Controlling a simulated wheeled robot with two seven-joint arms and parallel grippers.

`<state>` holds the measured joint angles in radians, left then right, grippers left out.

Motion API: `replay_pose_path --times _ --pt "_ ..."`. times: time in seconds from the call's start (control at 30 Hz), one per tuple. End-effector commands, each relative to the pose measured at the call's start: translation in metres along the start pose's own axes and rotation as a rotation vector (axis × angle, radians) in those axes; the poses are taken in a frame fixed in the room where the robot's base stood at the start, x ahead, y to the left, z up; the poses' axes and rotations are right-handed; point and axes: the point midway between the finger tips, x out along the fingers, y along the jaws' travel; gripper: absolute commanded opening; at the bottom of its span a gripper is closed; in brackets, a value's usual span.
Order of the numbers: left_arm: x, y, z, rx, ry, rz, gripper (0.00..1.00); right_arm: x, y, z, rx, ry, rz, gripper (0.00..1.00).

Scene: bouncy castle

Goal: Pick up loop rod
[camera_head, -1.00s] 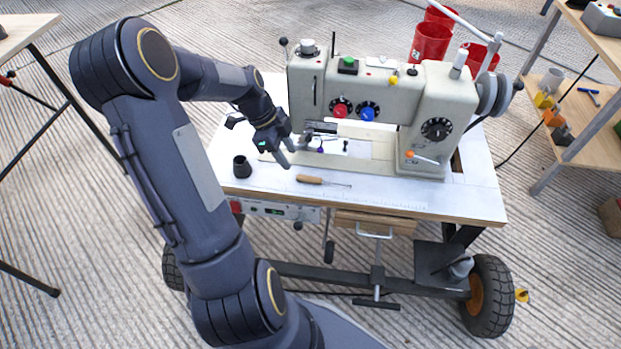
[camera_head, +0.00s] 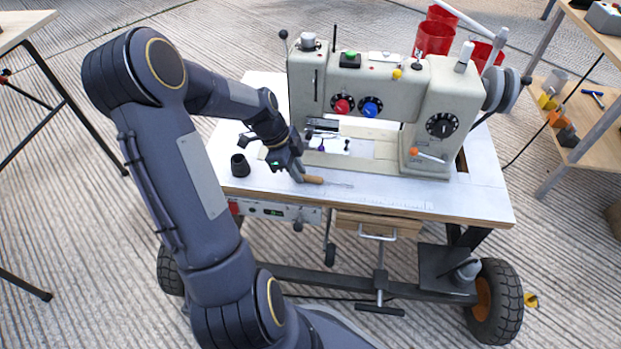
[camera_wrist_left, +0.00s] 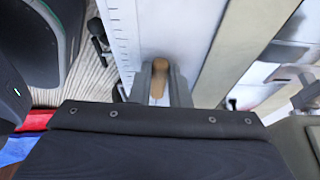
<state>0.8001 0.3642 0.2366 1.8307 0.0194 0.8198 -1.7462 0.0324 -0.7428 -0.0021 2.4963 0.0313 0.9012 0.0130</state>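The loop rod (camera_head: 314,180) has a wooden handle and a thin metal rod pointing right. It lies on the white table near its front edge, in front of the sewing machine. My left gripper (camera_head: 299,177) is down at the left end of the handle and hides part of it. In the left wrist view, the handle (camera_wrist_left: 160,79) sits between the two fingertips (camera_wrist_left: 161,88). The fingers stand apart on either side of it and do not look closed on it. The thin rod is hidden in that view. My right gripper is not in view.
The sewing machine (camera_head: 385,85) stands just behind the rod on the table (camera_head: 480,195). A small dark cup-shaped part (camera_head: 240,165) stands left of my gripper. The tabletop right of the rod is clear. Red containers (camera_head: 433,38) are behind the machine.

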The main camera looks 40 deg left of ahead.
Motion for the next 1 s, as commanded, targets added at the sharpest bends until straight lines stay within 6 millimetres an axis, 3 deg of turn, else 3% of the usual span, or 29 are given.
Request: replay_pose_path --times 0.1,0.43,0.67,1.0 --pt "0.0 0.0 0.0 0.0 0.0 0.0 0.0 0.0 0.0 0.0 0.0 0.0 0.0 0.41" --pt "-0.003 0.0 -0.001 0.0 0.0 -0.001 0.0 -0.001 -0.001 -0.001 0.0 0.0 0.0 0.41" --pt "-0.027 -0.001 -0.011 0.002 -0.001 -0.003 0.0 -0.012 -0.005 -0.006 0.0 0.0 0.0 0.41" --pt "-0.082 0.044 -0.069 0.005 -0.001 -0.002 0.0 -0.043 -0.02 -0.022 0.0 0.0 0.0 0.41"
